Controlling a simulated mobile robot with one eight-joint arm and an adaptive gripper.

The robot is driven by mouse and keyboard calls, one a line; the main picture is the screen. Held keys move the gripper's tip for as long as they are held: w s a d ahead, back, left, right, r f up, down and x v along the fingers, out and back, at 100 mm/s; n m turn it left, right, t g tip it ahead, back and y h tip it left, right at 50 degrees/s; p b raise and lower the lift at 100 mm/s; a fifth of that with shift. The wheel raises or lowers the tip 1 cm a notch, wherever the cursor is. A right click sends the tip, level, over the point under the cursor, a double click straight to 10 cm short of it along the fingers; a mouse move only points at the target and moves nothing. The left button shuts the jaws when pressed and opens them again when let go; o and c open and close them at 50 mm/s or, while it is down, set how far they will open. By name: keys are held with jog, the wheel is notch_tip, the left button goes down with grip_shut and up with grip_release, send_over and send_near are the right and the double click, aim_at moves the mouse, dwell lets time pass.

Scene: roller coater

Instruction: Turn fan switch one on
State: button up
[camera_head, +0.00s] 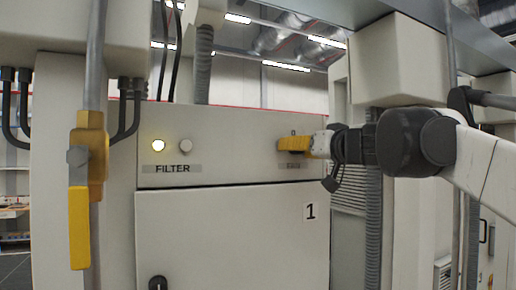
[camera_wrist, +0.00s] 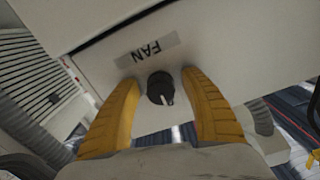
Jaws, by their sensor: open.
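The fan switch (camera_wrist: 160,88) is a round black knob with a pale pointer mark, on a cream panel beside the upside-down FAN label (camera_wrist: 147,50) in the wrist view. The mark points toward the lower right of that picture. My gripper (camera_wrist: 160,80) is open, with one yellow finger on each side of the knob. I see small gaps between the fingers and the knob. In the head view my gripper (camera_head: 293,145) is at the right of the cabinet's upper panel, covering most of the switch.
Cabinet 1 (camera_head: 232,240) has a lit FILTER lamp (camera_head: 158,146) and a grey knob (camera_head: 185,146) at upper left. A black door handle (camera_head: 158,284) is below. A pipe with a yellow valve lever (camera_head: 80,228) stands at the left. A corrugated hose (camera_head: 374,225) runs right of the cabinet.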

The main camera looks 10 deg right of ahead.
jog(key=shift+s, duration=0.1)
grip_shut()
jog(key=shift+r+m, duration=0.1)
jog(key=shift+m, duration=0.3)
jog(key=m, duration=0.3)
jog(key=shift+m+p, duration=0.35)
jog(key=shift+m, duration=0.05)
jog(key=m, duration=0.4)
jog(key=shift+a+r, duration=0.1)
jog(key=m, duration=0.5)
jog(key=shift+p, duration=0.4)
jog(key=m, duration=0.4)
jog(key=shift+r, duration=0.1)
jog(key=shift+m, duration=0.3)
